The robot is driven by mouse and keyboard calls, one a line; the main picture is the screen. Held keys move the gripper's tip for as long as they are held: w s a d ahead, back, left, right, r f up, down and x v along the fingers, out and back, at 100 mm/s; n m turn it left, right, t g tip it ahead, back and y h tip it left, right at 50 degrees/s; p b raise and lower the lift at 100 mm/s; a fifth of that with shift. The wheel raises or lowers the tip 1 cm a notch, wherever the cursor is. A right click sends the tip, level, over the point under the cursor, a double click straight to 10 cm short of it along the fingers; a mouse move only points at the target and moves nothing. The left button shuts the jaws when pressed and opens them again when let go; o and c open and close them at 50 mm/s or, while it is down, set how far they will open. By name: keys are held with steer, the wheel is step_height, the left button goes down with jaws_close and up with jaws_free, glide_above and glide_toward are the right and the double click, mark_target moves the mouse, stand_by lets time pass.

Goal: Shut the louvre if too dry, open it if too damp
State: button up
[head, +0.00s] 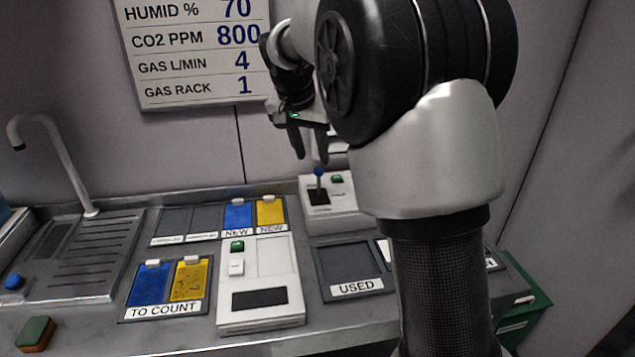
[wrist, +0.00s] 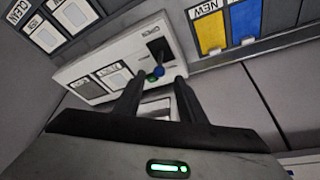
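A white control box (head: 345,211) stands at the back of the bench, with a short lever topped by a blue knob (head: 318,171) in a black slot. The same box (wrist: 105,52) and blue knob (wrist: 158,71) show in the wrist view. My gripper (head: 311,157) hangs just above the knob with its fingers pointing down, apart and empty. In the wrist view my gripper (wrist: 160,77) has the knob in line between its fingertips; I cannot tell whether they touch it. The wall board (head: 195,55) reads HUMID % 70. I see no louvre itself.
A white device (head: 260,257) with a dark window stands mid-bench. Around it are a TO COUNT tray (head: 160,313), blue and yellow cards by NEW labels, and a USED tray (head: 355,289). A sink tap (head: 55,150) is left. My arm hides the right of the bench.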

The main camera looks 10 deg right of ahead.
mark_target(317, 172)
steer(key=b+x, duration=0.2)
steer(key=x, duration=0.8)
steer(key=shift+w+f, duration=0.1)
steer(key=shift+f, duration=0.2)
jaws_close()
